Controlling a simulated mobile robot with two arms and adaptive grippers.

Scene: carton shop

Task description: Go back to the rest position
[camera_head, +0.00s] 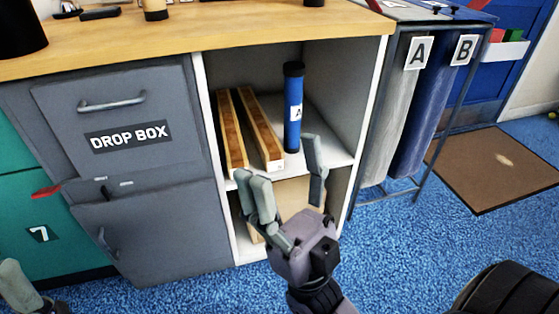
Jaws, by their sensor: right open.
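My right gripper (285,178) is open and empty in front of the open shelf cubby, its fingers pointing up. A blue tube (292,112) with a black cap and a white label marked A stands upright on the shelf, just behind the fingers. I see no contact between them. A small part of my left gripper (17,284) shows at the lower left edge; most of it is out of frame.
Two long wooden pieces (259,128) lie on the shelf (330,143) left of the tube. A grey drop box cabinet (120,90) stands left. Blue carpet and a brown mat (495,168) lie clear.

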